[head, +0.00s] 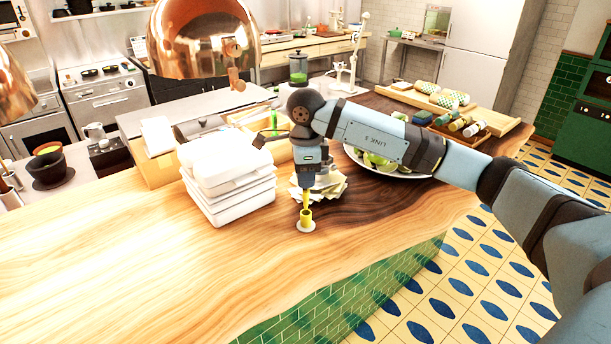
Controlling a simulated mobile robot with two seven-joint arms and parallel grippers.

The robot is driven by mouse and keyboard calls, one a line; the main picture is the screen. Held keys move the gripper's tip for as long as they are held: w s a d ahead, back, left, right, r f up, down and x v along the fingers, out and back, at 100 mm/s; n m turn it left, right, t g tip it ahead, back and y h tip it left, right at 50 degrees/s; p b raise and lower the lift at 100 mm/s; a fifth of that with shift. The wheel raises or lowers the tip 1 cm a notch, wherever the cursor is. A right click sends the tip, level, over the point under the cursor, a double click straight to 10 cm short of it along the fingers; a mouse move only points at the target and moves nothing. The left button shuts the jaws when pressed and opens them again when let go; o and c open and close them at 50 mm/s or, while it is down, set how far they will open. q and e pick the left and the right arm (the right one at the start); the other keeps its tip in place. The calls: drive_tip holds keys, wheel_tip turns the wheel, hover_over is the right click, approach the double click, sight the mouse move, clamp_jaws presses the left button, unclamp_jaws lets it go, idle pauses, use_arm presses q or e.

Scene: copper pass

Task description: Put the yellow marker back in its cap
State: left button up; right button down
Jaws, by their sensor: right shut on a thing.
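My right gripper (306,190) points straight down over the wooden counter and is shut on the yellow marker (306,200). The marker is upright, and its upper part is hidden by the gripper. Directly below it, the yellow cap (306,216) stands upright on a small round white base on the counter. The marker's lower end lines up with the cap's mouth. I cannot tell whether it is just above the rim or inside it. My left gripper is not in view.
Stacked white containers (228,190) stand close left of the gripper. A pile of pale paper slips (330,188) lies just behind the cap. A plate of green pieces (413,174) is under my right forearm. The counter (110,255) is clear at front left.

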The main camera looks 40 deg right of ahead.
sight(306, 205)
drive_tip(key=shift+f, duration=0.1)
drive_tip(key=shift+f+b, duration=0.6)
drive_tip(key=shift+f, duration=0.05)
idle(0.4)
drive_tip(key=shift+f+b, duration=0.45)
drive_tip(key=shift+f, duration=0.3)
drive_tip(key=shift+f+b, duration=0.7)
idle(0.7)
